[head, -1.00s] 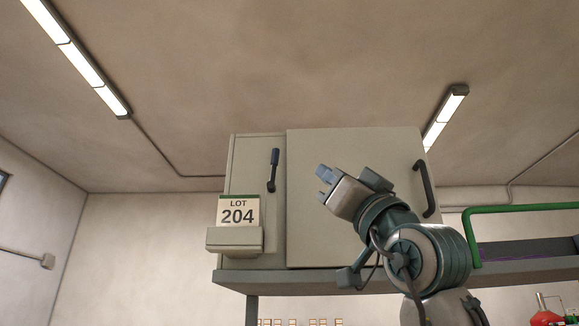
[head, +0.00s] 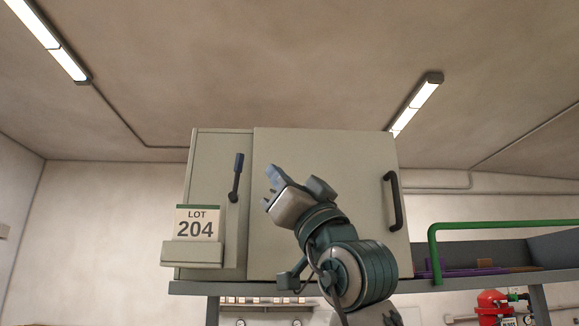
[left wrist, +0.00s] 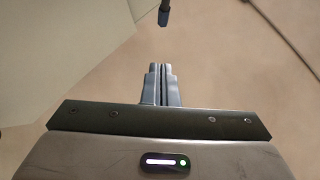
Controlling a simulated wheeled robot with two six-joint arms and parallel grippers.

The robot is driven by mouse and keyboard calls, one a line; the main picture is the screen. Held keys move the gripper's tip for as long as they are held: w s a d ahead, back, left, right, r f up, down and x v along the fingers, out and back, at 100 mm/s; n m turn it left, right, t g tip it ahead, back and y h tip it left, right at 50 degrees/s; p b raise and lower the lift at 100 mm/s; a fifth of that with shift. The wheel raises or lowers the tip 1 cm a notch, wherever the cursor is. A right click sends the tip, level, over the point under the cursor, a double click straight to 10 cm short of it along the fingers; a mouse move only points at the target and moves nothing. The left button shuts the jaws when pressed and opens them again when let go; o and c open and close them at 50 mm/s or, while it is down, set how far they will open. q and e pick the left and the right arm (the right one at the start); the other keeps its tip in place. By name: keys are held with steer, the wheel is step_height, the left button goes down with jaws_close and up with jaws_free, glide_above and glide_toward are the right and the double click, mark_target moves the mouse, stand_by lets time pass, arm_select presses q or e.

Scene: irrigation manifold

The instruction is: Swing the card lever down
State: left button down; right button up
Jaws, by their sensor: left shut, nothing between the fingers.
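The card lever (head: 237,176) has a dark stem and a blue grip. It stands nearly upright on the narrow left panel of a beige cabinet (head: 330,160). A "LOT 204" card (head: 197,223) sits in a holder below and left of it. My left gripper (head: 271,182) is shut and empty, just right of the lever in the head view, with a visible gap between them. In the left wrist view the closed fingers (left wrist: 160,82) point toward the lever's blue grip (left wrist: 164,14), which shows at the top edge, apart from them. My right gripper is not in view.
The cabinet's wide door with a dark handle (head: 393,200) lies behind and right of my left arm. The cabinet stands on a grey shelf (head: 190,288). A green rail (head: 500,224) and a dark tray stand to the right. The space above the cabinet is free.

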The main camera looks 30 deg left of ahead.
mark_target(242, 157)
arm_select(q)
steer(key=a+r+p, duration=0.1)
steer(key=a, duration=0.1)
steer(key=w+a+r+p, duration=0.1)
steer(key=a, duration=0.1)
steer(key=a+r+p, duration=0.1)
steer(key=a+p, duration=0.1)
steer(key=a, duration=0.1)
steer(key=shift+w+r, duration=0.25)
steer(key=shift+w, duration=0.15)
steer(key=shift+g, duration=0.3)
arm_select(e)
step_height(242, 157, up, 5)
arm_select(q)
steer(key=shift+s, duration=0.1)
